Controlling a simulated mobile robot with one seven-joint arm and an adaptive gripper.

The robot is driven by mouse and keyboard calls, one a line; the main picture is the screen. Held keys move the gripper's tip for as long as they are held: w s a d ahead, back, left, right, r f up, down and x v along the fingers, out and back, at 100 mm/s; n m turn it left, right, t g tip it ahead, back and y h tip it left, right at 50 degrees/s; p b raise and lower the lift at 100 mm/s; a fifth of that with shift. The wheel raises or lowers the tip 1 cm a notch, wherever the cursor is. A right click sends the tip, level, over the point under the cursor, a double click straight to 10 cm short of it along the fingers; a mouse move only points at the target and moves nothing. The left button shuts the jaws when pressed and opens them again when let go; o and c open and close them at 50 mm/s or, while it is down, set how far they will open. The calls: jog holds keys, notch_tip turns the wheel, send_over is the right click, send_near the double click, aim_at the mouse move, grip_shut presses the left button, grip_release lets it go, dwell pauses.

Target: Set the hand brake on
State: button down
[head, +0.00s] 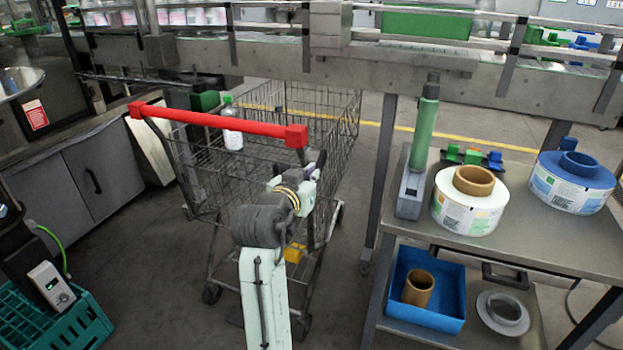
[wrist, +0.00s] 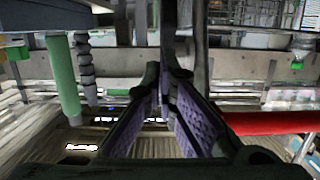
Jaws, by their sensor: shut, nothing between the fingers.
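What looks like the hand brake (head: 424,128) is a green-gripped lever with a dark tip on a slotted grey base. It stands nearly upright, leaning slightly right, at the left edge of the grey table. My gripper (head: 318,162) is left of it and apart from it, by the shopping cart's handle. A green cylinder, likely the same lever grip, shows at the left in the upside-down wrist view (wrist: 63,78). The fingers, with purple pads, are shut and empty in the wrist view (wrist: 165,80). The fingertips are small in the head view.
A wire cart with a red handle (head: 218,122) stands behind and left of my gripper. The table (head: 408,225) carries a white label reel (head: 470,213) and a blue one (head: 572,190). A blue bin (head: 428,312) sits below. A conveyor rail (head: 270,62) crosses the back.

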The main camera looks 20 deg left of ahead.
jog(key=shift+f+t+b, duration=0.3)
jog(key=shift+f+b, duration=0.2)
jog(key=shift+b, duration=0.3)
jog(key=t+b, duration=0.8)
jog(key=b, duration=1.8)
send_near(317, 162)
jog(key=w+d+f, duration=0.1)
jog(key=w+f, duration=0.1)
jog(key=w, duration=0.2)
jog(key=b, duration=0.1)
jog(key=w+f+b, duration=0.1)
jog(key=b, duration=0.1)
jog(key=shift+w+d, duration=0.15)
jog(key=shift+w, duration=0.3)
notch_tip(317, 162, up, 10)
jog(key=shift+r, duration=0.1)
